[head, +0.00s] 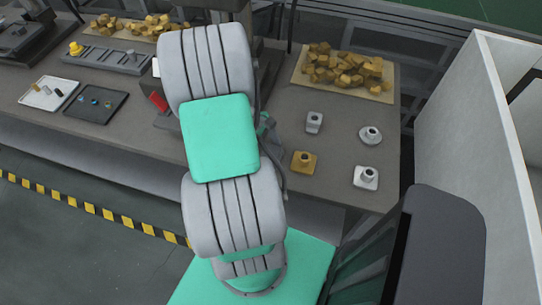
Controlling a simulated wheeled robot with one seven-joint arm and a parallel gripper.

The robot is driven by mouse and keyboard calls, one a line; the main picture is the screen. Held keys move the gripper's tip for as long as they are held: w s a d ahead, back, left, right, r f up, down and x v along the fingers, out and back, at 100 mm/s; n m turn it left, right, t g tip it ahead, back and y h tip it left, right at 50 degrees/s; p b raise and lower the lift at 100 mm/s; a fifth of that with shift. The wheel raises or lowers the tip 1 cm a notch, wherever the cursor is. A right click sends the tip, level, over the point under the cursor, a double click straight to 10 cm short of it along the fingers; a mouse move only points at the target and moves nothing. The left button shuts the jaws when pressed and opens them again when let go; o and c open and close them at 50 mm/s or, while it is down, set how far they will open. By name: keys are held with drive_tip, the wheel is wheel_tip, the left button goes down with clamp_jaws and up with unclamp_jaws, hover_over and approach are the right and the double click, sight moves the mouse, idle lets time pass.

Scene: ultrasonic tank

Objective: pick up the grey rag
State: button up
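I cannot make out a grey rag in the head view. My grey and green arm covers the middle of the bench and hides what lies behind it. My gripper is not visible, so its fingers and anything in them cannot be seen.
The dark bench (285,102) bears several small metal parts at right, including a brass one (303,162). Brass pieces lie on a board (385,96) behind them. A white tray (30,97) and a black tray (95,118) sit at left. A white-walled enclosure (463,110) stands at right.

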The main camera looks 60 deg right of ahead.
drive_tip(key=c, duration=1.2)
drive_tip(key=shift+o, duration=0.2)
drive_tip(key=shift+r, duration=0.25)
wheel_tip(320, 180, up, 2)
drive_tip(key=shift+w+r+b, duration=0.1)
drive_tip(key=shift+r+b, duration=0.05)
drive_tip(key=shift+b, duration=0.2)
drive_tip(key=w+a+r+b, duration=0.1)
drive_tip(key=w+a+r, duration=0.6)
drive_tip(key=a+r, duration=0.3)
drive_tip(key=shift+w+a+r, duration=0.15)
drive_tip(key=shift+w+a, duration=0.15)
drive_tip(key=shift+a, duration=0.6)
